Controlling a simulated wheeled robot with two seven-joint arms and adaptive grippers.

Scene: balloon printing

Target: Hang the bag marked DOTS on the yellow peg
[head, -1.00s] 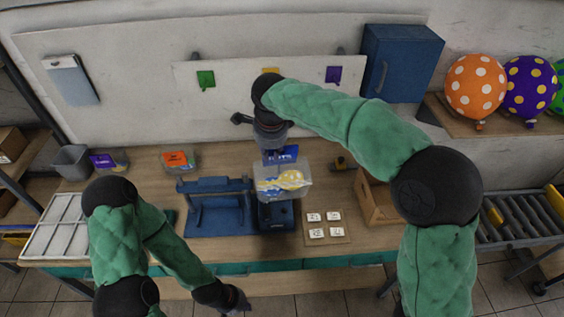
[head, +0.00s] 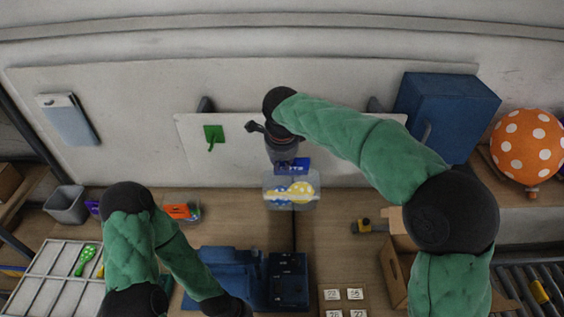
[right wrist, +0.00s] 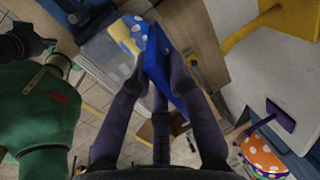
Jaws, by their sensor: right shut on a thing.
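My right gripper (head: 287,156) is shut on the blue header of a clear bag (head: 291,190). The header's white lettering is partly covered and looks like DOTS. Blue and yellow dotted balloons show inside the bag. It hangs upright in front of the white board's lower edge. In the right wrist view the fingers (right wrist: 160,75) pinch the blue header (right wrist: 158,60). The yellow peg is hidden behind my right arm in the head view. Its yellow plate (right wrist: 270,25) shows at the upper right of the right wrist view, apart from the bag. My left gripper is below the head view.
A green peg (head: 213,135) is left on the board; a purple peg (right wrist: 281,115) shows in the right wrist view. An orange-labelled bag (head: 181,210) lies on the table. A blue press (head: 230,275) stands below the held bag. A blue cabinet (head: 445,115) is at right.

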